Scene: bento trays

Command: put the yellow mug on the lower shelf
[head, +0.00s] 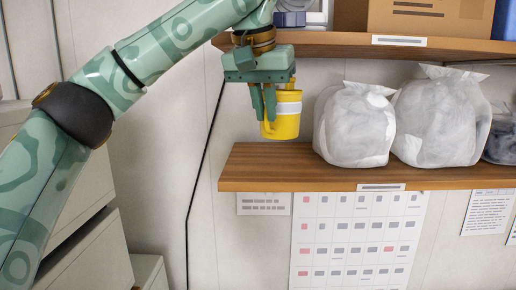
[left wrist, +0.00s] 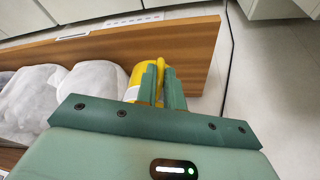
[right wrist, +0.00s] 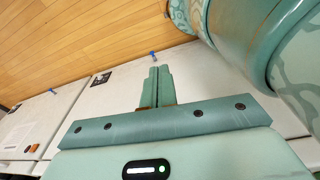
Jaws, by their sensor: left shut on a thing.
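The yellow mug (head: 284,124) has a pale band and is upright in the head view. My left gripper (head: 268,112) is shut on the mug at its left side, where the handle is. The mug is in front of or over the left end of the lower shelf (head: 300,176); I cannot tell whether its base touches the board. In the left wrist view the mug (left wrist: 140,78) shows partly behind the fingers (left wrist: 160,82). My right gripper (right wrist: 156,86) shows in the right wrist view with its fingers together and nothing visible between them.
Two white plastic bags (head: 355,126) (head: 436,120) stand right of the mug on the lower shelf, with a dark bag (head: 500,140) at the far right. The upper shelf (head: 350,46) is above, holding a cardboard box (head: 440,18). The shelf's left end is bare.

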